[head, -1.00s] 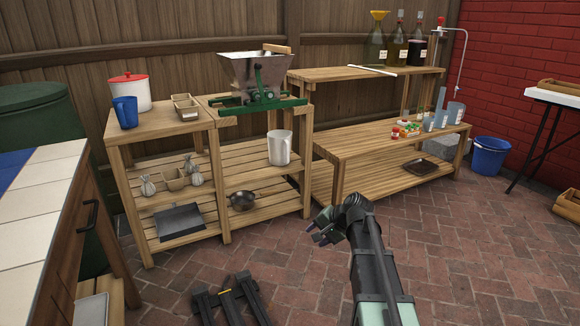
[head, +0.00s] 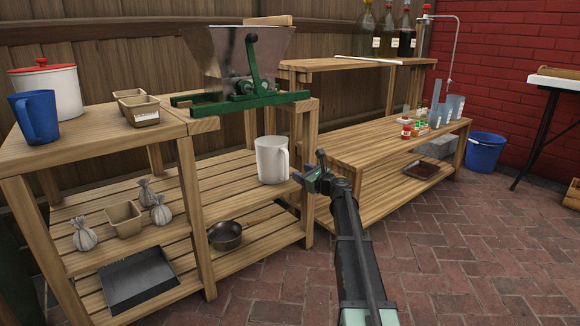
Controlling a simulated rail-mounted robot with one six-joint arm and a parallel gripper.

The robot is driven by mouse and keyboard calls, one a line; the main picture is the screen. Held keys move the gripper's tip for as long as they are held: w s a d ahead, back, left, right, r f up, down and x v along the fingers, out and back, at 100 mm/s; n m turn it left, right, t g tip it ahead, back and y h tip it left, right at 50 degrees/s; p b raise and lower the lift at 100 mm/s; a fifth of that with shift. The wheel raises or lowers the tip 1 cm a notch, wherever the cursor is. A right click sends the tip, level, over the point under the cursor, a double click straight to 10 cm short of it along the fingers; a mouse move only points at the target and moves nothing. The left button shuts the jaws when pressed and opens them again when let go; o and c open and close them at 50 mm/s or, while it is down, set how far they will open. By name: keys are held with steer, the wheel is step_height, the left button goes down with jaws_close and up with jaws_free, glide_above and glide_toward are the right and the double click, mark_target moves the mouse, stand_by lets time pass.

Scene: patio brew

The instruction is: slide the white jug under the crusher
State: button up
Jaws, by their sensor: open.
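The white jug (head: 271,160) stands upright on the slatted middle shelf (head: 225,196), near its right end, with its handle to the right. The crusher (head: 246,66), a grey metal hopper on a green frame, sits on top of the bench above that shelf. The jug is below and a little right of the crusher's middle. My gripper (head: 307,176) is open and empty. It appears just right of the jug, in front of the bench's right post; I cannot tell its exact distance from the jug.
Bench posts (head: 196,215) frame the shelf opening. A pan (head: 226,236) sits on the lower shelf. Small sacks and a box (head: 123,220) lie at left. A blue mug (head: 36,117) and lidded pot (head: 49,90) stand on top. Brick floor (head: 440,260) is clear at right.

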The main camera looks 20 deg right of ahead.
mark_target(287, 162)
steer(key=m, duration=0.2)
steer(key=d+m, duration=0.1)
steer(key=shift+s+r+t+h, duration=0.1)
steer(key=shift+r+t+h, duration=0.2)
steer(key=shift+h, duration=0.1)
steer(key=x, duration=1.1)
steer(key=shift+a, duration=0.1)
steer(key=shift+c, duration=0.3)
steer(key=shift+a, duration=0.1)
jaws_close()
